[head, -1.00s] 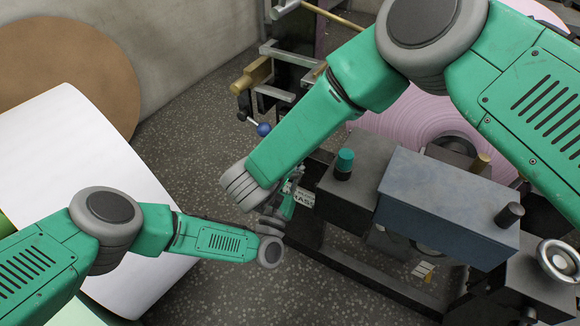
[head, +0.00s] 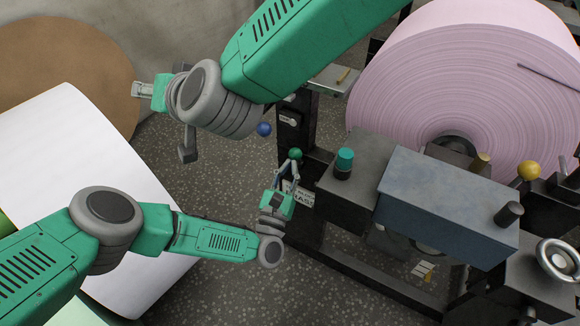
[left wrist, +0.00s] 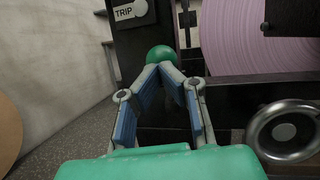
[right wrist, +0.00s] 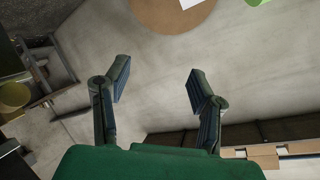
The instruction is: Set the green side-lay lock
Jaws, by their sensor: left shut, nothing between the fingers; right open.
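A green ball knob (head: 295,154), which looks like the side-lay lock, sits on the dark machine frame. It also shows in the left wrist view (left wrist: 160,54). My left gripper (head: 293,166) is shut and empty, its fingertips meeting right at the near side of the knob; I cannot tell whether they touch it. The left wrist view shows the fingertips (left wrist: 165,68) just under the ball. My right gripper (right wrist: 156,83) is open and empty, pointing at a pale wall and floor area, away from the machine. In the head view it is partly hidden at the upper left.
A blue ball (head: 264,129) is close to the green knob, below my right arm. A teal knob (head: 345,160) tops the box to its right. A yellow ball (head: 529,170), handwheel (head: 558,262) and pink roll (head: 460,75) are further right. A white roll (head: 90,190) lies left.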

